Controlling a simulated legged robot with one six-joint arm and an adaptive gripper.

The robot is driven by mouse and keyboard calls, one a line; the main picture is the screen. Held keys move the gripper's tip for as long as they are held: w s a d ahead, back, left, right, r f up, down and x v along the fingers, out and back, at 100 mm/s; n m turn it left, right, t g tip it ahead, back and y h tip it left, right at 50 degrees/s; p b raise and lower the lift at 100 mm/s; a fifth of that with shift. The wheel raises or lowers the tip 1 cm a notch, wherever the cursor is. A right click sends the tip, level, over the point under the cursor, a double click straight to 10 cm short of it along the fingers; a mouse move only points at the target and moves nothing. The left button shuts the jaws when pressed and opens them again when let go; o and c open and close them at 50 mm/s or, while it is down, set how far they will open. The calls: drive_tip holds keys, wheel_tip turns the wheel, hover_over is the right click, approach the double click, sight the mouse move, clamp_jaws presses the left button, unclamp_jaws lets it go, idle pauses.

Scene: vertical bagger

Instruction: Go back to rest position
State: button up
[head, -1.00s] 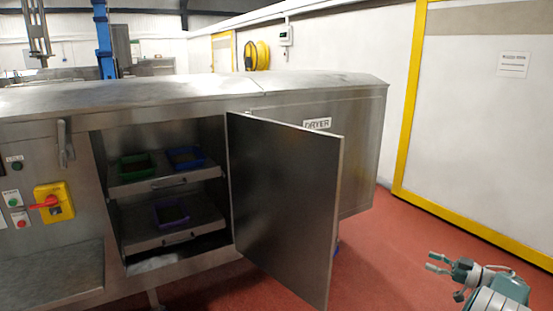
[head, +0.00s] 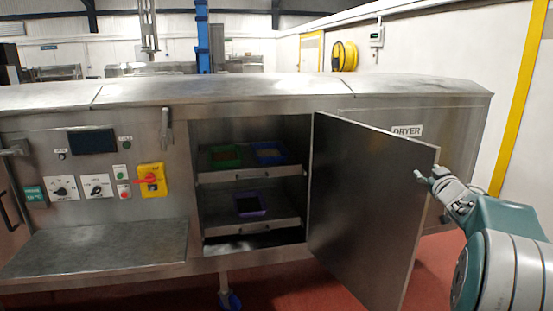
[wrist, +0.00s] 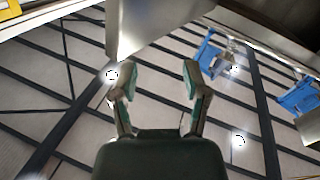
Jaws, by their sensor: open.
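My gripper (head: 428,177) is at the right of the head view, in front of the open dryer door (head: 365,205) near its free edge. In the wrist view my gripper (wrist: 150,82) is open, with nothing between its two fingers. A pale metal panel edge (wrist: 150,25) shows just beyond the fingertips there. I cannot tell whether the fingers touch it.
The steel dryer cabinet (head: 265,260) stands open. A green tray (head: 224,157) and a blue tray (head: 270,153) sit on its upper shelf, a purple-blue tray (head: 249,205) on the lower. A control panel with a red-and-yellow switch (head: 151,180) is left. Red floor (head: 437,262) shows right.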

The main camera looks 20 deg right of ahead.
drive_tip(key=s+a+m+g, duration=0.1)
drive_tip(key=s+a+g, duration=0.25)
drive_tip(key=a, duration=0.75)
drive_tip(key=s+a+m+g, duration=0.2)
drive_tip(key=s+a, duration=0.2)
drive_tip(key=a, duration=0.8)
drive_tip(key=s+a+f+n+g+y, duration=0.1)
drive_tip(key=s+a+f+g+y, duration=0.2)
drive_tip(key=s+a+f, duration=0.4)
drive_tip(key=s+a+f+n+g+y, duration=0.2)
drive_tip(key=s+a+f, duration=0.5)
drive_tip(key=s+a, duration=0.5)
drive_tip(key=shift+s+a+g+y, duration=0.4)
drive_tip(key=shift+s+g, duration=0.05)
drive_tip(key=shift+s, duration=0.7)
drive_tip(key=shift+r, duration=0.1)
